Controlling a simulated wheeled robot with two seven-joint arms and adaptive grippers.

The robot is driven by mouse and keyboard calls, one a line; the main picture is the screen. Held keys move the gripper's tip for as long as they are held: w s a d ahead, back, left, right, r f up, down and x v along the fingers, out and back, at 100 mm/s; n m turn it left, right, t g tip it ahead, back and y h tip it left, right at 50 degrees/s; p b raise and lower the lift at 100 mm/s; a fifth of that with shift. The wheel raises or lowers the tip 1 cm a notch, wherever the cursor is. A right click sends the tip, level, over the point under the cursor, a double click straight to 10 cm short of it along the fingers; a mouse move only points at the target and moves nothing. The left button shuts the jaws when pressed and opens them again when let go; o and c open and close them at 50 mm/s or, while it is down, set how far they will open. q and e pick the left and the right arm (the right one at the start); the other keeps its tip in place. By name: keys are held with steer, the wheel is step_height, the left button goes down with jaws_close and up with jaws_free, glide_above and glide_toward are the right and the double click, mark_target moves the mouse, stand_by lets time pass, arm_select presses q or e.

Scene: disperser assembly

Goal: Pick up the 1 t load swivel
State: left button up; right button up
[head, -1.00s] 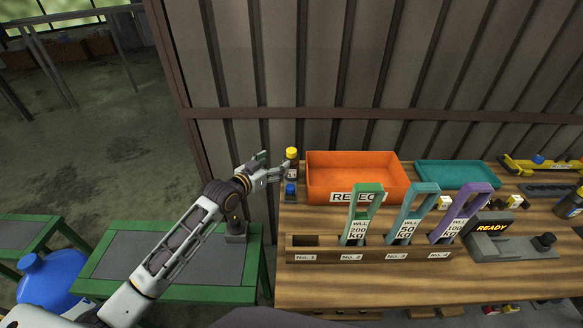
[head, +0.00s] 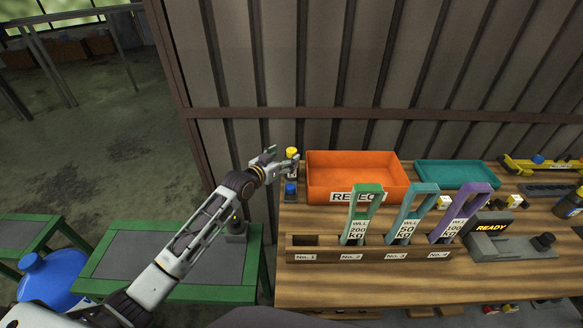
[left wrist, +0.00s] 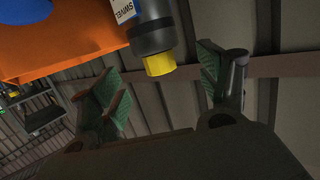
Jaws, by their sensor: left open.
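The load swivel (head: 292,153) stands at the back left corner of the bench, with a yellow top showing. In the left wrist view a dark grey body with a yellow end and a white label reading "SWIVEL" (left wrist: 152,36) lies between the two green-padded fingers. My left gripper (head: 282,163) is open at the swivel in the head view and partly covers its lower part. The fingers (left wrist: 160,85) show no visible grip on it. My right gripper is not in view.
A blue-topped item (head: 290,188) stands just in front of the swivel. The orange reject bin (head: 358,158) is close to its right. A wooden rack (head: 300,253) with green, teal and purple tags stands in front. A ribbed wall (head: 330,60) is behind.

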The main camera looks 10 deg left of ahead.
mark_target(289, 152)
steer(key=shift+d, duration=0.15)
arm_select(q)
steer(key=shift+w, duration=0.1)
steer(key=shift+w+d, duration=0.25)
steer(key=shift+w, duration=0.2)
steer(key=shift+p+x, duration=0.35)
steer(key=shift+x, duration=1.6)
steer(key=shift+w, duration=0.1)
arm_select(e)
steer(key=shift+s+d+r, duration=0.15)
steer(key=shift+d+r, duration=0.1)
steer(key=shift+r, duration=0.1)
arm_select(q)
steer(key=c, duration=1.4)
jaws_close()
steer(key=shift+r, duration=0.2)
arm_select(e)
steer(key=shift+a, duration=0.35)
